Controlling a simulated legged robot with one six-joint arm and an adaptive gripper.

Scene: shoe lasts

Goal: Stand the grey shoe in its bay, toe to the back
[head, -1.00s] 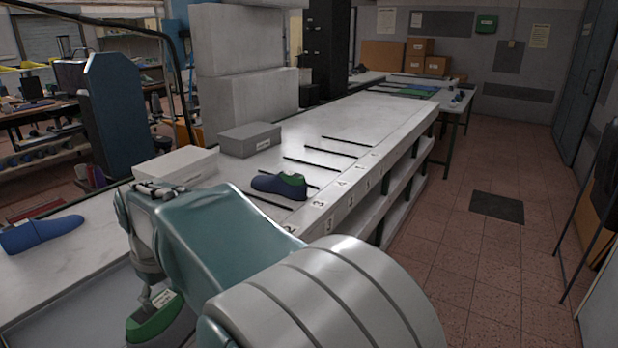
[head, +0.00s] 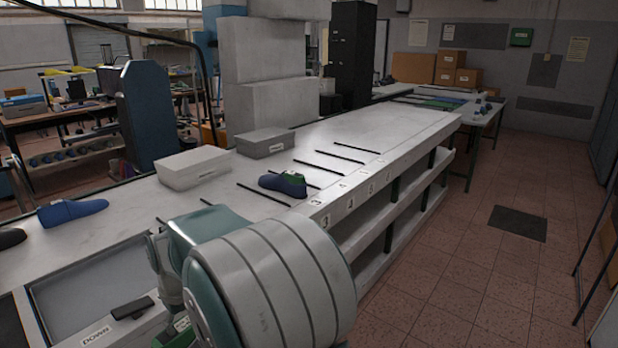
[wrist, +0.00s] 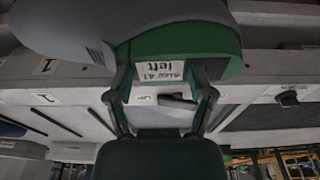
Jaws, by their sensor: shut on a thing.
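My gripper (wrist: 161,74) is shut on the grey shoe (wrist: 75,28) in the wrist view. Its fingers are at the green collar (wrist: 215,47), beside a white label that reads "left" upside down. The grey part extends to the left of that picture. In the head view my arm hides nearly all of the shoe; only a bit of green (head: 181,324) shows low down. Black strips (head: 264,194) divide the white bench (head: 385,130) into bays, with numbers along the front edge. A blue shoe with a green collar (head: 284,185) stands in one of them.
A white box (head: 192,168) and a grey box (head: 265,143) stand behind the bays. A blue shoe form (head: 72,212) lies at the left. A recessed grey panel (head: 90,275) marked "DOWN" is at the near left. The bays right of the blue-green shoe look empty.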

